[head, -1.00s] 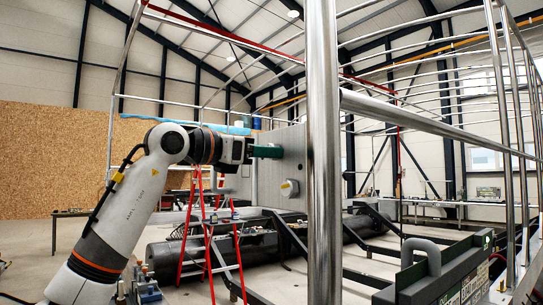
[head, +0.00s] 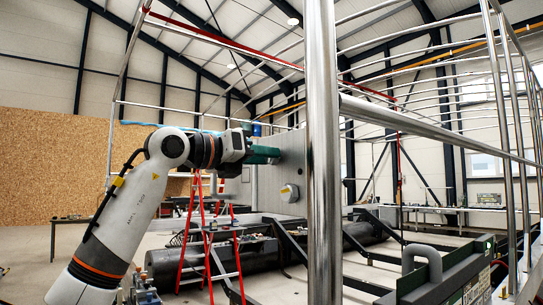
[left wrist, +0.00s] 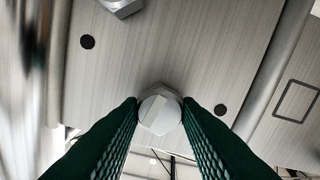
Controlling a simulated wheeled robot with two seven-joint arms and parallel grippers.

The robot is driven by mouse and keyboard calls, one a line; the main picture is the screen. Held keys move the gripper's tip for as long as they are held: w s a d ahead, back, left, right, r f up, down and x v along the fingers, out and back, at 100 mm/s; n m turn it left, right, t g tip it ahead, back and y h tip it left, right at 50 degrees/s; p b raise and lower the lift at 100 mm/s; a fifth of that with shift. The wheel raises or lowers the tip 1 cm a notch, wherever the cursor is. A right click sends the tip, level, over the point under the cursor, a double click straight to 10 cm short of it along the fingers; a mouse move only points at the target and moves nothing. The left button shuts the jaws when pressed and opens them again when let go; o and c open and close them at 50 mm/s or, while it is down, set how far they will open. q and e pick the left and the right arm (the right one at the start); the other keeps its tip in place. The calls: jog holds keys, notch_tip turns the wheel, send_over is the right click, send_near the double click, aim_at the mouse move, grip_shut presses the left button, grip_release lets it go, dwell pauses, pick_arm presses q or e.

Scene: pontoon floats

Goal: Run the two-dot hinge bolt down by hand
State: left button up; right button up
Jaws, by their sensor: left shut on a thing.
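My left gripper (head: 265,154) reaches the upper part of a grey upright plate (head: 292,168) from the left. Its green fingers are shut on a hex hinge bolt (left wrist: 160,110), whose head sits between the fingertips in the left wrist view. A light stripe crosses the bolt head. A black dot (left wrist: 220,110) lies on the plate right of it and another black dot (left wrist: 87,42) lies up to the left. I cannot tell which bolt the dots mark. A second hex bolt (head: 289,193) stands lower on the plate, clear of the gripper. My right gripper is out of view.
A shiny steel post (head: 322,150) stands close in front of the plate's right side. A red stepladder (head: 205,240) is below my left arm. A dark box with a grey handle (head: 420,262) is at the lower right. Steel rails run behind.

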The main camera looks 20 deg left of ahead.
pick_arm(q)
jog(key=m+p, duration=0.4)
jog(key=m, duration=0.7)
jog(key=m+p, duration=0.1)
jog(key=m, duration=1.1)
jog(key=shift+w, duration=0.1)
